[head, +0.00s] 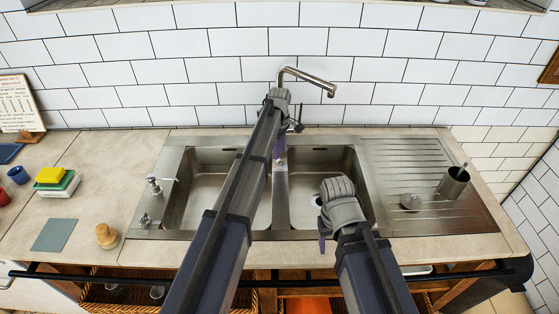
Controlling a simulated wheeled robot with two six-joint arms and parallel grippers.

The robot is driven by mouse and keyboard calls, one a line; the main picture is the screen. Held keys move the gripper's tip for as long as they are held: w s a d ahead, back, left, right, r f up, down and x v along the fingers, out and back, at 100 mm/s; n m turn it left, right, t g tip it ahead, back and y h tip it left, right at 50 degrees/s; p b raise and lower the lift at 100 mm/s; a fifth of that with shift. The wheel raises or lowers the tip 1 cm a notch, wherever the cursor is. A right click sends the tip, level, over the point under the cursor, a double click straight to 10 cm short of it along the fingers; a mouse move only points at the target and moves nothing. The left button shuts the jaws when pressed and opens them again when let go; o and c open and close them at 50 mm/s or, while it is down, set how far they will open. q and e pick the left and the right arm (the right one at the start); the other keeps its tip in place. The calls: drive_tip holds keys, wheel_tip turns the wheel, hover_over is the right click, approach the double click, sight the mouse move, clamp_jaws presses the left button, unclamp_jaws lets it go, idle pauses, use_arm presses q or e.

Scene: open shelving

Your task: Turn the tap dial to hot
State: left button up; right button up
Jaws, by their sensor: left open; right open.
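The metal tap stands behind the sink's centre, and its spout (310,80) angles out to the right. A small lever-like part (298,124) shows low on the tap, just right of my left arm; I take it for the dial. The tap's base is mostly hidden. My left gripper (279,148) is open in front of the tap, over the divider between the basins. Whether it touches the tap cannot be told. My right gripper (322,240) is open and empty over the front of the right basin, apart from the tap.
The steel double sink (283,200) has a ribbed drainer at the right with a metal cup (453,184). A soap dispenser (154,186) stands left. A brush (106,236), sponges (50,175) and a grey cloth (54,235) lie on the left counter. A rail (130,274) runs along the front.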

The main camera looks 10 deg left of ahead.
sight(280, 160)
use_arm(q)
wheel_tip(280, 160, down, 2)
drive_tip(key=shift+f+b, duration=0.25)
drive_tip(key=shift+b, duration=0.45)
drive_tip(key=shift+r, duration=0.1)
clamp_jaws()
